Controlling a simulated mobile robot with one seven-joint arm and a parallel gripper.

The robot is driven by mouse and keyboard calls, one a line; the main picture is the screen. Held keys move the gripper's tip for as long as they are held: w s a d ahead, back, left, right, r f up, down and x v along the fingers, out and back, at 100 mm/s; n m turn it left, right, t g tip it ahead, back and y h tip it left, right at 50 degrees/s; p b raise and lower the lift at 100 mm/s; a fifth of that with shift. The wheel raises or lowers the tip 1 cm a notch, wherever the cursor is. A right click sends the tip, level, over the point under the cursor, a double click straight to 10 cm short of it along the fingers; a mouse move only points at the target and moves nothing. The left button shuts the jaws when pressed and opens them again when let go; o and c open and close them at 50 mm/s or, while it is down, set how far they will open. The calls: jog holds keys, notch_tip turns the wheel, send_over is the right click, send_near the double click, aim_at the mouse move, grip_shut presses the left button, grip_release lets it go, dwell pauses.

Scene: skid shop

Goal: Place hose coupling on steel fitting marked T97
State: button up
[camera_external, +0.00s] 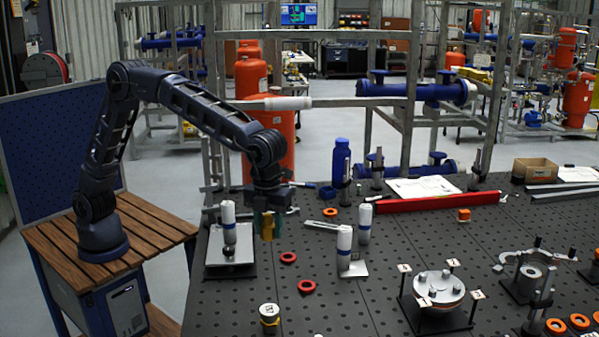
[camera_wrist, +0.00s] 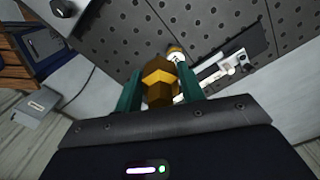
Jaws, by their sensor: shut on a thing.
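My gripper (camera_external: 268,218) hangs over the left part of the dark perforated table, fingers down. In the wrist view its green fingers (camera_wrist: 160,90) are shut on a brass hex piece with a yellow band, which I take for the hose coupling (camera_wrist: 158,78). It also shows below the fingers in the external view (camera_external: 267,232), held above the table. A short steel cylinder with a yellowish band and a white top (camera_external: 269,314) stands at the front left of the table. Its marking is too small to read, so I cannot tell which piece is marked T97.
White-topped cylinders (camera_external: 344,240) stand close right of my gripper, another (camera_external: 229,215) close left on a steel plate (camera_external: 215,257). Red rings (camera_external: 307,287) lie in front. A round flange on a stand (camera_external: 438,288) and a red bar (camera_external: 437,202) are further right.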

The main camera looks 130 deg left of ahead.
notch_tip(320, 180, up, 3)
send_over(270, 308)
jog(key=n, duration=0.1)
notch_tip(270, 308, down, 20)
jog(key=shift+d, duration=0.1)
dwell(0.3)
jog(key=shift+f, duration=0.15)
jog(key=o, duration=1)
